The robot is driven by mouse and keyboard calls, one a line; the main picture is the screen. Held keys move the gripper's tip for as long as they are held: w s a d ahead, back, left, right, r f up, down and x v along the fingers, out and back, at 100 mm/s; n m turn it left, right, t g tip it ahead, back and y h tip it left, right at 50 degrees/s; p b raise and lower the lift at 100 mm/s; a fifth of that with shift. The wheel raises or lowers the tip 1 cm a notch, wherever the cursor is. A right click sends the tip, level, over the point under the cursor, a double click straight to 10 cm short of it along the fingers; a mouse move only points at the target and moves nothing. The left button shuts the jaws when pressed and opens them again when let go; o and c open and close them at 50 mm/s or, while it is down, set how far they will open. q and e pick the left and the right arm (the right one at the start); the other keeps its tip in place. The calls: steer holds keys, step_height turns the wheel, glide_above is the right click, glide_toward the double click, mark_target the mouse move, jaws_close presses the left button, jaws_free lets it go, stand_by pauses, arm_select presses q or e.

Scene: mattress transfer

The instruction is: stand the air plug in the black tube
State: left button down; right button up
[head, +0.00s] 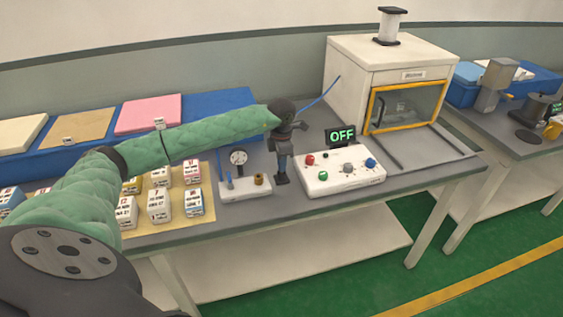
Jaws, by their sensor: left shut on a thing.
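My left gripper (282,178) points down just right of the small white gauge block, its fingers low over the grey bench. It is shut on the air plug, which is too small and covered by the fingers to make out. The white block (243,187) carries a round gauge (238,157), a thin blue upright (228,178) at its left and a brass fitting (258,178) at its right. I cannot surely pick out the black tube. A blue hose (320,95) shows between my left wrist and the white machine. My right gripper is out of view.
A white control box (342,172) with coloured knobs and an OFF display (340,136) stands close right of the gripper. The white machine (385,65) with a yellow-framed window is behind it. Several labelled boxes (160,205) stand left.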

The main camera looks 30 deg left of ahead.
arm_select(q)
steer(key=shift+f+b, duration=0.5)
steer(key=shift+f, duration=0.2)
steer(key=c, duration=1.2)
jaws_free()
steer(key=shift+r+b, duration=0.35)
steer(key=shift+r, duration=0.2)
step_height(320, 180, up, 7)
steer(key=shift+f+b, duration=0.15)
steer(key=shift+b, duration=0.85)
steer(key=shift+f, duration=0.1)
